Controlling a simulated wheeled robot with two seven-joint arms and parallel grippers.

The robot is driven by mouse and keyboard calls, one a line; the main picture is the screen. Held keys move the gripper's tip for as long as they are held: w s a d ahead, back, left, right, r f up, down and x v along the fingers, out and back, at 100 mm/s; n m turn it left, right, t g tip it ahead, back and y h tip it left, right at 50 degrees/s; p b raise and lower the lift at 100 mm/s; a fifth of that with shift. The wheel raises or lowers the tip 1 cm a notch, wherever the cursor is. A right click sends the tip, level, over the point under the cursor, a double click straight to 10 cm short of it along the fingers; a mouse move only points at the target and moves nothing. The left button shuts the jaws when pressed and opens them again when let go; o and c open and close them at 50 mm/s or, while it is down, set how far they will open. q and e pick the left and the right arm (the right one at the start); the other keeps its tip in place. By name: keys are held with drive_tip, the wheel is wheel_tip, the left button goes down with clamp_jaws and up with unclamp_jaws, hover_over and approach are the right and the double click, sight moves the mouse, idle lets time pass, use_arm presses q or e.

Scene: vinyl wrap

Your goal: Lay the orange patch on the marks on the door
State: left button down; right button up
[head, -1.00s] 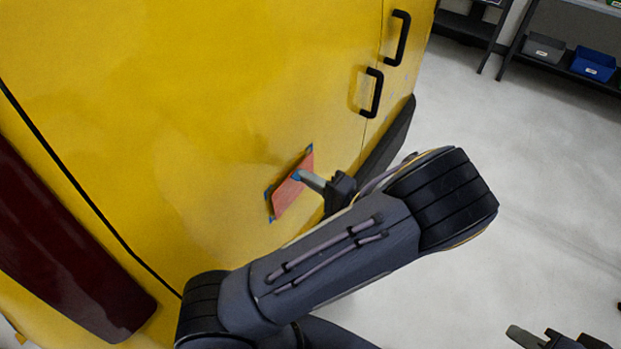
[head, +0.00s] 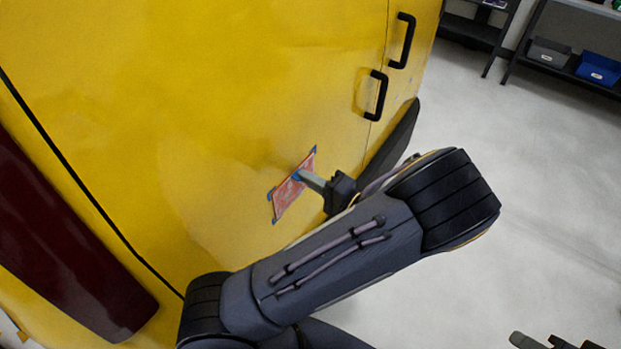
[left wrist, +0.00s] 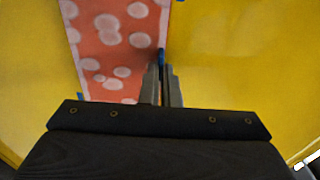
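The orange patch (head: 288,197) lies against the yellow door (head: 230,110), apparently flat, with pale round blotches and a pale border. Blue corner marks (head: 313,150) show at its corners, so it sits between the marks; exact alignment is hard to tell. In the left wrist view the patch (left wrist: 112,40) fills the upper left. My left gripper (head: 303,178) is at the patch's right edge. Its fingers (left wrist: 161,75) are close together around a narrow blue tab (left wrist: 161,57) at that edge. My right gripper (head: 530,342) is partly cut off at the bottom right, away from the door.
Two black handles (head: 376,95) stick out from the door panels above and right of the patch. A dark red panel (head: 60,250) is at the left. Shelves with grey and blue bins (head: 598,68) stand at the back right. The floor between is clear.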

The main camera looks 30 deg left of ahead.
use_arm(q)
drive_tip(key=shift+a, duration=0.1)
idle(0.8)
drive_tip(key=c, duration=1.6)
unclamp_jaws()
drive_tip(key=d, duration=0.2)
drive_tip(key=d+b, duration=0.1)
drive_tip(key=d, duration=0.2)
drive_tip(key=s+d+b, duration=0.1)
drive_tip(key=d, duration=0.1)
drive_tip(key=shift+d, duration=0.4)
